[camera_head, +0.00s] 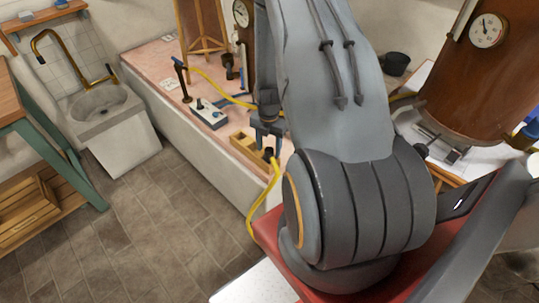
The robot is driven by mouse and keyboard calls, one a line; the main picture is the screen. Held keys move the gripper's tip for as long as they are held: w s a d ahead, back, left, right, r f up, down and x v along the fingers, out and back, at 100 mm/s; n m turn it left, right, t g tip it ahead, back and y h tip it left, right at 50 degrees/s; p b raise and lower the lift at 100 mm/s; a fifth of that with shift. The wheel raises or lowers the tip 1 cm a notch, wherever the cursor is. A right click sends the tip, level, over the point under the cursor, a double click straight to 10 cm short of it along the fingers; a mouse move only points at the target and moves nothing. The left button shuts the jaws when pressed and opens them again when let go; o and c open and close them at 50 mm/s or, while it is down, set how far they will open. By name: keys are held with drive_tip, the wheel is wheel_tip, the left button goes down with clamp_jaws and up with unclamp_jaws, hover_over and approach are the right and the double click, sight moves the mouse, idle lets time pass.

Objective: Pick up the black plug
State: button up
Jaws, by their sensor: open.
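A small black plug (268,153) sits near the front edge of the pink-topped bench, at the upper end of a yellow cable (265,202). The cable hangs down over the bench front. My gripper (267,146) points down just above the plug, its two fingers apart. The plug shows at or just below the fingertips; whether they touch it I cannot tell. My own arm fills the middle of the view and hides part of the bench to the right.
A control box with knobs (208,113) and a second yellow cable (215,85) are farther back on the bench (152,62). A copper vessel with a dial (480,75) stands right. Floor at left is clear.

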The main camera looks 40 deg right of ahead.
drive_tip(key=shift+f, duration=0.95)
drive_tip(key=c, duration=1.2)
drive_tip(key=shift+o, duration=0.2)
drive_tip(key=shift+r, duration=0.1)
